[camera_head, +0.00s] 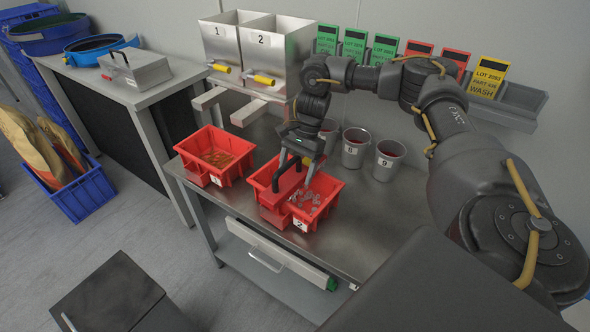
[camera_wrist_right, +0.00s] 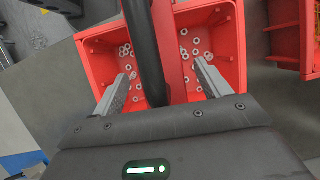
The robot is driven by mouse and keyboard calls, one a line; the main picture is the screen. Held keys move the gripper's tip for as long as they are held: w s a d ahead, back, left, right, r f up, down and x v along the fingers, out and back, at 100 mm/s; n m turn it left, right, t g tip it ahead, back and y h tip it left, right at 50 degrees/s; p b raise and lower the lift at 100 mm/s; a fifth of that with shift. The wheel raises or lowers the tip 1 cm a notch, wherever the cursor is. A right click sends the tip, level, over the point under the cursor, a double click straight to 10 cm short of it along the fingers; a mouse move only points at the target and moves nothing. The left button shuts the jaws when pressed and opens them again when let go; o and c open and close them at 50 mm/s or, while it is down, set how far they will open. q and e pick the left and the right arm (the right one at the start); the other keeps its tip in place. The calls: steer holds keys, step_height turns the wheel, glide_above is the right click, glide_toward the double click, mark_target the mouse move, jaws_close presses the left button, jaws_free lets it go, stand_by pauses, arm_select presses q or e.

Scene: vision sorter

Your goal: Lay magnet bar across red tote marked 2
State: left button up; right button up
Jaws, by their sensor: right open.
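The red tote marked 2 (camera_head: 323,209) stands on the steel bench with small metal rings in it; its wall also shows in the right wrist view (camera_wrist_right: 238,45). The magnet bar, a red bar (camera_head: 291,181) with a black arched handle (camera_head: 277,178), lies across the tote's opening. In the right wrist view the black handle (camera_wrist_right: 143,45) runs between my fingers, with the red bar (camera_wrist_right: 168,45) beneath. My right gripper (camera_head: 296,160) is open, its fingers on either side of the handle and apart from it. The bar's far end is partly hidden. My left gripper is not in view.
A red tote marked 1 (camera_head: 207,169) with orange-brown contents stands to the left. Grey cups marked 8 (camera_head: 354,151) and 9 (camera_head: 387,162) stand behind on the right. Steel hoppers (camera_head: 268,62) with yellow handles hang above. The bench (camera_head: 365,232) is bare at front right.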

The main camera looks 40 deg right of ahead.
steer(key=s+v, duration=0.1)
steer(key=v, duration=0.9)
steer(key=shift+w+r+p, duration=0.3)
steer(key=shift+w, duration=0.1)
